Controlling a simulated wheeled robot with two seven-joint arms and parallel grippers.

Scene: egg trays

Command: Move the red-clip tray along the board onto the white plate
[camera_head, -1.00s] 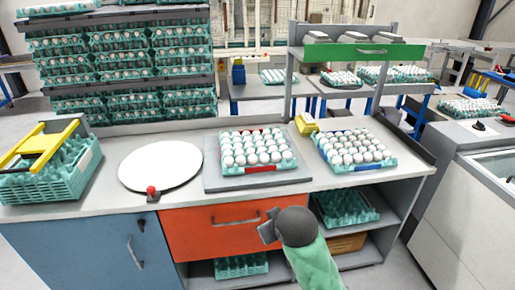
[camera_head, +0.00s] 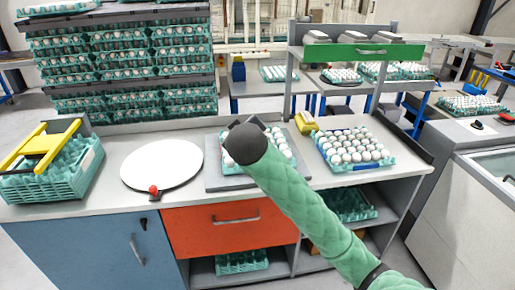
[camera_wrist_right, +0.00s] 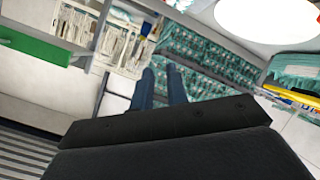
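The red-clip tray (camera_head: 291,156), a teal tray of white eggs, sits on the grey board (camera_head: 216,181) in the middle of the counter. My right forearm now covers most of it and hides its red front clip. The round white plate (camera_head: 162,166) lies empty left of the board and shows at the top of the right wrist view (camera_wrist_right: 262,18). My right gripper (camera_wrist_right: 162,88) shows two dark fingers apart with nothing between them. In the head view it is hidden behind my wrist, over the tray's back left. My left gripper is not in view.
A blue-clip egg tray (camera_head: 374,165) stands right of the board, with a yellow object (camera_head: 305,123) behind. A teal crate with a yellow handle (camera_head: 40,150) stands at the far left. A red-knobbed device (camera_head: 153,190) sits at the plate's front edge. Stacked egg trays (camera_head: 125,70) rise behind.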

